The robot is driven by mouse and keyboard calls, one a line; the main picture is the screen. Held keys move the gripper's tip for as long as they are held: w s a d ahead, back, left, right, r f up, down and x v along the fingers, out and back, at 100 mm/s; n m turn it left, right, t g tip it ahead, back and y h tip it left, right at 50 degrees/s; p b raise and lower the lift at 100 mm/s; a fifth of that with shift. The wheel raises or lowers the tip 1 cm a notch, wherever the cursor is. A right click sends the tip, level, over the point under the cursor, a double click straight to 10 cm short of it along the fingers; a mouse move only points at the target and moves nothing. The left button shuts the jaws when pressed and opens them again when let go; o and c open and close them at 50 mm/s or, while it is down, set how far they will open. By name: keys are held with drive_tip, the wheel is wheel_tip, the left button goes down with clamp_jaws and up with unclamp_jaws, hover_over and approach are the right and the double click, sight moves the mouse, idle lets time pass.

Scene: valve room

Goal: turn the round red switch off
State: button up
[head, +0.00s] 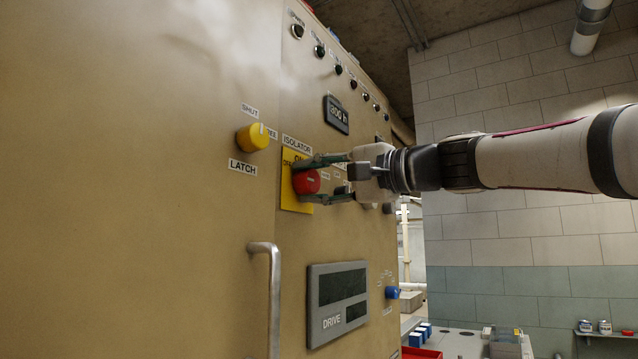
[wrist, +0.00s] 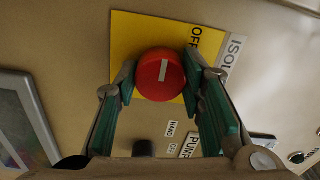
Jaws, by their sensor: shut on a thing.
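The round red switch (head: 306,182) sits on a yellow plate (head: 290,200) under the label ISOLATOR on the tan cabinet front. In the wrist view the red knob (wrist: 160,75) carries a white mark, tilted a little from upright in that picture. The word OFF shows on the yellow plate (wrist: 135,38) to the upper right of the knob. My gripper (head: 310,180) reaches in from the right and is shut on the knob, with one green finger on each side of it. The fingers (wrist: 158,85) partly cover the plate.
A yellow LATCH knob (head: 252,137) and a metal handle (head: 266,250) stick out left of the switch. A DRIVE panel (head: 337,335) is below, with a blue knob (head: 392,292) beside it. A black knob (wrist: 143,147) is near my fingers. Open room lies right of the cabinet.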

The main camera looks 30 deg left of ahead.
drive_tip(key=o, duration=1.1)
drive_tip(key=shift+s+f, duration=0.1)
drive_tip(key=shift+o, duration=0.2)
drive_tip(key=shift+d, duration=0.1)
drive_tip(key=shift+d, duration=0.35)
drive_tip(key=d, duration=1.1)
drive_tip(key=shift+s, duration=0.4)
drive_tip(key=shift+f, duration=0.15)
